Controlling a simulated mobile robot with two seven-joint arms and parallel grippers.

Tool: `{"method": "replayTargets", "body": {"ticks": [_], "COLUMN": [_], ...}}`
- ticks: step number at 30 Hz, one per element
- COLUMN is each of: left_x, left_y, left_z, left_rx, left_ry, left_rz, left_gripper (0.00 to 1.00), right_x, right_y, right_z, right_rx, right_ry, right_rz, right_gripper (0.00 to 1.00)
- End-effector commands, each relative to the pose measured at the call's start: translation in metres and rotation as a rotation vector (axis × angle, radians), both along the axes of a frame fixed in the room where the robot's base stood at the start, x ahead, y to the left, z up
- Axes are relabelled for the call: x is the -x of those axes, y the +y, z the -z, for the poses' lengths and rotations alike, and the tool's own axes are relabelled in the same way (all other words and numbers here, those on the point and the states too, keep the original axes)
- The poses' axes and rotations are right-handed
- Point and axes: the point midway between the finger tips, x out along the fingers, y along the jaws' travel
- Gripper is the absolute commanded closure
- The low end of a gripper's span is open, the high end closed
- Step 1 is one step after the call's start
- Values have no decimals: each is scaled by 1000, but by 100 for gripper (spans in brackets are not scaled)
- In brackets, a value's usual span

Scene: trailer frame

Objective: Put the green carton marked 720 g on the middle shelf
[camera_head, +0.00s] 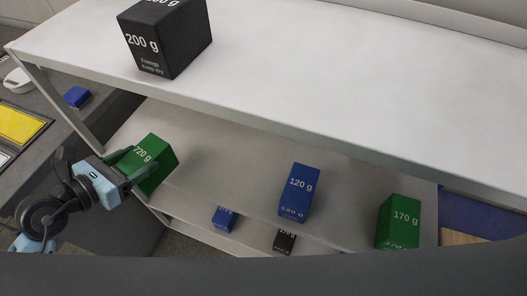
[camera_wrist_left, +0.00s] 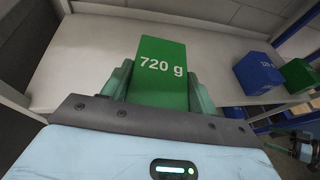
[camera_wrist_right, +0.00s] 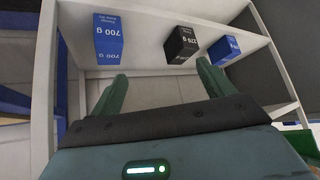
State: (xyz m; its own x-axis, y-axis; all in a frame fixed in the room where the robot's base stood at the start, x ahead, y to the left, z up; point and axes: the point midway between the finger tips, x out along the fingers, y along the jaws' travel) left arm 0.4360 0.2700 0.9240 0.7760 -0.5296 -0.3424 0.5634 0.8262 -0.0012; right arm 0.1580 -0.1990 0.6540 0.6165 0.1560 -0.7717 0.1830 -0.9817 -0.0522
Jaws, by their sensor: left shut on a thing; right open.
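The green carton marked 720 g (camera_head: 154,163) is at the left end of the middle shelf (camera_head: 235,160). It looks tilted in the head view. My left gripper (camera_head: 128,166) is shut on it from the left. In the left wrist view the carton (camera_wrist_left: 163,72) is between the two fingers (camera_wrist_left: 160,88), with the pale shelf board (camera_wrist_left: 85,62) behind it. I cannot tell whether its base touches the shelf. My right gripper (camera_wrist_right: 162,88) is open and empty in the right wrist view, and is not seen in the head view.
On the middle shelf stand a blue 120 g carton (camera_head: 296,190) and a green 170 g carton (camera_head: 398,222) further right. A black 200 g carton (camera_head: 168,38) stands on the top shelf (camera_head: 330,75). Lower down are a blue carton (camera_head: 224,218) and a black one (camera_head: 285,241).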

Motion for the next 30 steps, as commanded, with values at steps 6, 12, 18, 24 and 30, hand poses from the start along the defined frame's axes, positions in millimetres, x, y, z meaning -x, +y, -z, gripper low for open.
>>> {"method": "replayTargets", "body": {"ticks": [6, 12, 18, 24, 30], "left_x": [12, 23, 27, 27, 21], "left_y": [28, 44, 48, 48, 49], "left_z": [-8, -2, 4, 5, 5], "left_rx": [1, 3, 4, 4, 3], "left_ry": [-25, -21, -12, -8, -10], "left_rz": [-129, -191, -208, -208, -208], "left_gripper": [89, 89, 89, 89, 89], "right_x": [-32, -50, -52, -50, -51], "right_y": [-2, -6, -7, -7, -7], "right_z": [-52, -74, -74, -73, -74], "right_rx": [6, 14, 16, 16, 15], "right_ry": [-100, -158, -160, -157, -160], "right_rz": [-2, -5, -4, -4, -3], "right_gripper": [19, 19, 19, 19, 19]}}
